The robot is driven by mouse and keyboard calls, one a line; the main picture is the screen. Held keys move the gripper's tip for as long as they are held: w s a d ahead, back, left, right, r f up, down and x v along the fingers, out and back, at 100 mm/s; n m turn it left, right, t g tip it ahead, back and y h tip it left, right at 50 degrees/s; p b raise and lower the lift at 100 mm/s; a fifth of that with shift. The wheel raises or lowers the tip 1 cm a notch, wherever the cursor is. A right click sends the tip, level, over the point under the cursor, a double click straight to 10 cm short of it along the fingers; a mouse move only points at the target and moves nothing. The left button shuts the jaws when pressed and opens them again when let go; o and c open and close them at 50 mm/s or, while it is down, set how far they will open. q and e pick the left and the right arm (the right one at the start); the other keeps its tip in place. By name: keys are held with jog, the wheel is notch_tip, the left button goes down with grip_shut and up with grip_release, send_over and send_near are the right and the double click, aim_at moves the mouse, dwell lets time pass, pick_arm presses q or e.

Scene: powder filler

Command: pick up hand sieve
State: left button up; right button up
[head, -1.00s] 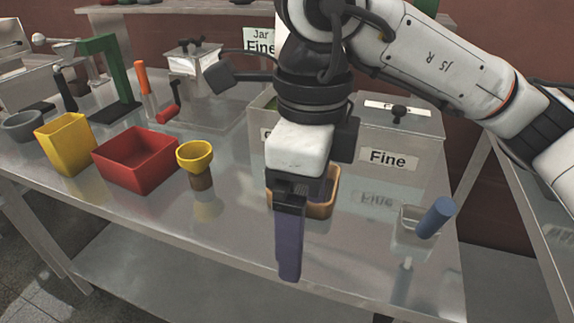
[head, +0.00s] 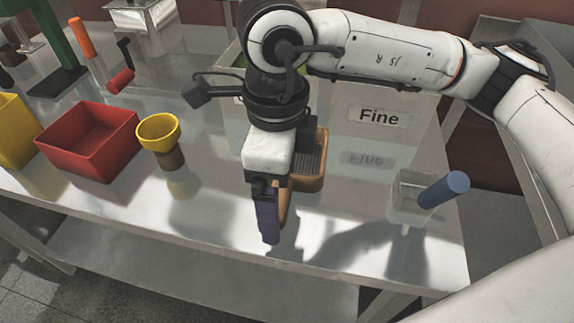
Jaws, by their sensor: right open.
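The hand sieve (head: 310,183) has an orange-brown frame with a grey mesh inside. It lies on the metal table in the middle of the head view, partly hidden behind my right gripper. A tan handle-like part shows at its near side, next to the finger. My right gripper (head: 268,215) points down over the near-left side of the sieve, with its dark purple finger beside the handle. It is open; one finger hides most of the other. I cannot tell whether it touches the sieve. My left gripper is not in view.
A yellow cup (head: 158,130) on a brown base and a red bin (head: 88,150) stand to the left. A clear scoop with a blue handle (head: 444,190) is to the right. A "Fine" bin (head: 380,100) stands behind. The table's front edge is close.

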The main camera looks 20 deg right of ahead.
jog(key=shift+f, duration=0.7)
jog(key=c, duration=1.3)
